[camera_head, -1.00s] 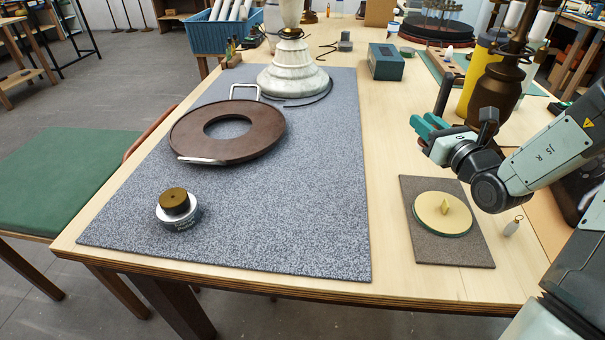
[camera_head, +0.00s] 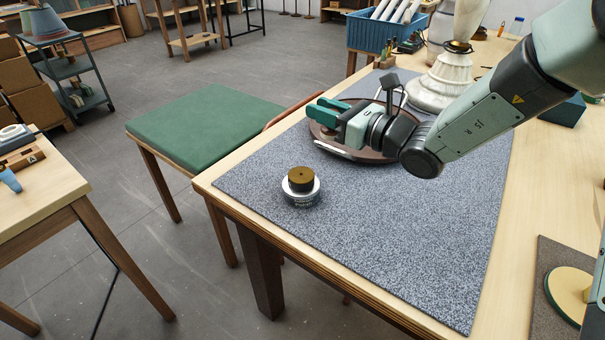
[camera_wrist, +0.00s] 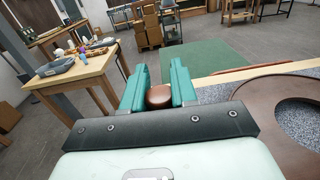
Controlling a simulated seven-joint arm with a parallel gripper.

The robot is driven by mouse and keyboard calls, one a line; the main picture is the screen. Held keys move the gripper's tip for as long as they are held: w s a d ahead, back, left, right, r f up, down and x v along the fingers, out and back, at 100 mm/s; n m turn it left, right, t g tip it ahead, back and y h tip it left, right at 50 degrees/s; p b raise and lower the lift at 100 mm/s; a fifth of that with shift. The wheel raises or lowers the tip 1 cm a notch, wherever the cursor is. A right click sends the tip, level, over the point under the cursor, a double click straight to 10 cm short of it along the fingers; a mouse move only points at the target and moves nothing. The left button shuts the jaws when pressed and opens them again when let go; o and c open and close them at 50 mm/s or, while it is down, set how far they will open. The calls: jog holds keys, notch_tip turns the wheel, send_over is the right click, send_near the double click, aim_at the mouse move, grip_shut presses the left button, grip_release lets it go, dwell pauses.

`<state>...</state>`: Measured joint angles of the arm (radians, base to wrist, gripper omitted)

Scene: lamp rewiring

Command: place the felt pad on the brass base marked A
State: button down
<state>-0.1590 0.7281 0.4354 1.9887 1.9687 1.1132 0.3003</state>
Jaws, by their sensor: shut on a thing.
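My gripper (camera_head: 333,113) is over the grey speckled mat, near the left part of the dark brown ring. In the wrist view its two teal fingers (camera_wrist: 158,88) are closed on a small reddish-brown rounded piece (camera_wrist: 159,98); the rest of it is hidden. A cream disc with a green rim (camera_head: 568,288) lies on a brown mat at the lower right, partly cut off. A block marked A (camera_head: 22,158) is on the left table. I cannot tell for certain which things are the felt pad and the brass base.
A silver cylinder with a brass-coloured top (camera_head: 300,182) stands on the speckled mat (camera_head: 400,240). The brown ring (camera_head: 352,152) lies behind it, near the marble lamp foot (camera_head: 440,90). Bare floor lies beside the left table (camera_head: 50,195).

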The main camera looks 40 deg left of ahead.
jog(key=shift+n+g, duration=0.7)
jog(key=shift+g, duration=0.2)
jog(key=s+a+f, duration=0.4)
jog(key=f, duration=0.1)
jog(key=shift+s+a, duration=0.2)
jog(key=shift+s, duration=0.1)
send_over(294, 171)
jog(key=shift+f, duration=2.25)
jog(key=shift+f, duration=0.15)
jog(key=c, duration=0.9)
grip_release()
